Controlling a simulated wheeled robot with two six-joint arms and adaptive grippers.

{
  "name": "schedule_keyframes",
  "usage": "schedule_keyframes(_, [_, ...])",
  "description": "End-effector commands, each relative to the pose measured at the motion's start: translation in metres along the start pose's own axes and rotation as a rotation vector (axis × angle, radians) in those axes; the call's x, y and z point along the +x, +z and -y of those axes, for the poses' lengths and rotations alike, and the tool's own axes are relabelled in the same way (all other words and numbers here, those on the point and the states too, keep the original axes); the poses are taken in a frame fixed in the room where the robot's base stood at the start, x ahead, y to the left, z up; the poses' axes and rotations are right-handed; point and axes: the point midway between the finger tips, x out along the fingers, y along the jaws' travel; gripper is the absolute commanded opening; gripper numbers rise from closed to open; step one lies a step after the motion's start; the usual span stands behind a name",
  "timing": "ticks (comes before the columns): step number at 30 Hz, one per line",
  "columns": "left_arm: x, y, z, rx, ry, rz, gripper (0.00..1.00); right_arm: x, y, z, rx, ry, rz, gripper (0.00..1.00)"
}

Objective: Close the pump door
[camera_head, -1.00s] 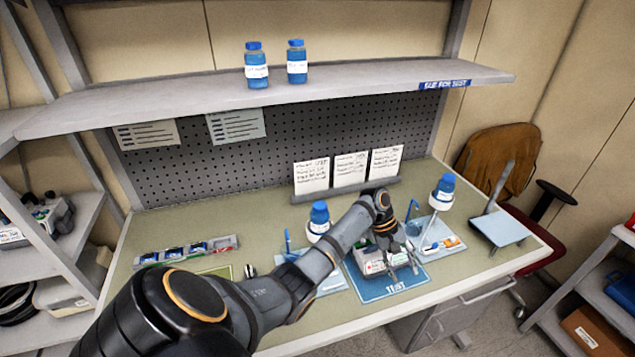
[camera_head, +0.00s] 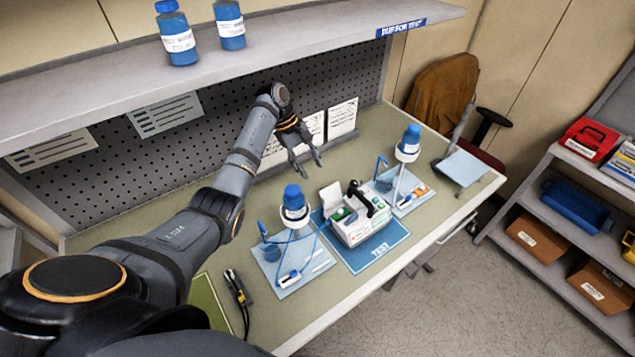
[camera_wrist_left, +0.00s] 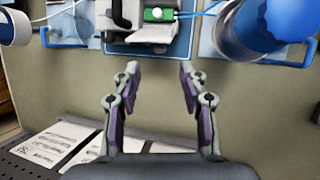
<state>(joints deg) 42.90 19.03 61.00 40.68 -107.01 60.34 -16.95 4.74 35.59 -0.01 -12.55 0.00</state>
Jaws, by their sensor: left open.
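The white pump (camera_head: 358,230) sits on the blue TEST mat (camera_head: 384,250). Its pale door (camera_head: 330,196) stands open, raised on the pump's left side, and a green part (camera_head: 343,214) shows inside. A black handle rises at the pump's right. My left gripper (camera_head: 308,168) is open and empty, behind and above the pump, apart from it, near the cards at the pegboard. In the left wrist view, the open fingers (camera_wrist_left: 160,70) point toward the pump's green part (camera_wrist_left: 158,14) at the top edge; the pump is partly cut off there. My right gripper is not in view.
Blue-capped bottles on stands flank the pump: one at left (camera_head: 294,199), with a blue tube, and one at right (camera_head: 408,142). A black tool with a cable (camera_head: 238,288) lies at the front left. Cards (camera_head: 343,117) stand behind. An overhead shelf (camera_head: 290,38) spans the back.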

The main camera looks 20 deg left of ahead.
Motion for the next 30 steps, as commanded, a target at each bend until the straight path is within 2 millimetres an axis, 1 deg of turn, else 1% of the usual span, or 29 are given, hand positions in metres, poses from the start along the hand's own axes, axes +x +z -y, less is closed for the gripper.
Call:
schedule_keyframes(1, [0.008,0.002,0.001,-0.002,-0.005,0.004,0.43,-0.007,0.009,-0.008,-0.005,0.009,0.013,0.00])
schedule_keyframes(2, [0.014,0.002,0.001,-0.003,-0.005,0.003,0.43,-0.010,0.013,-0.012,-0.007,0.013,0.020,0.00])
schedule_keyframes(3, [0.023,0.002,0.001,-0.002,-0.004,0.004,0.43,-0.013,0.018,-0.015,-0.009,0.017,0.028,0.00])
schedule_keyframes(5, [0.036,0.002,0.001,-0.003,-0.005,0.003,0.43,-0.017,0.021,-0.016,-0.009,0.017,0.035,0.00])
schedule_keyframes(8, [0.057,0.002,0.001,-0.002,-0.003,0.003,0.43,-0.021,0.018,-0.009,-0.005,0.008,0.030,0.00])
schedule_keyframes(12, [0.078,0.001,0.001,-0.001,-0.002,0.001,0.43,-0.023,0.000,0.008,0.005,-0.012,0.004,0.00])
schedule_keyframes(16, [0.087,0.000,0.001,-0.001,-0.002,-0.001,0.43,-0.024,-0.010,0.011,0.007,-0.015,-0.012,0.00])
schedule_keyframes(23, [0.089,0.000,0.001,-0.001,-0.002,-0.002,0.43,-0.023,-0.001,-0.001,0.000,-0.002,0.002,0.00])
schedule_keyframes(24, [0.089,0.000,0.001,-0.001,-0.002,-0.002,0.41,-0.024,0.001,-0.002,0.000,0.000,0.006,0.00])
schedule_keyframes(25, [0.089,0.000,0.001,-0.001,-0.002,-0.002,0.37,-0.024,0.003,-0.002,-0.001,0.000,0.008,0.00])
schedule_keyframes(30, [0.089,0.000,0.001,-0.001,-0.002,-0.002,0.14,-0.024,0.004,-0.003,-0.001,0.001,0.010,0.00])
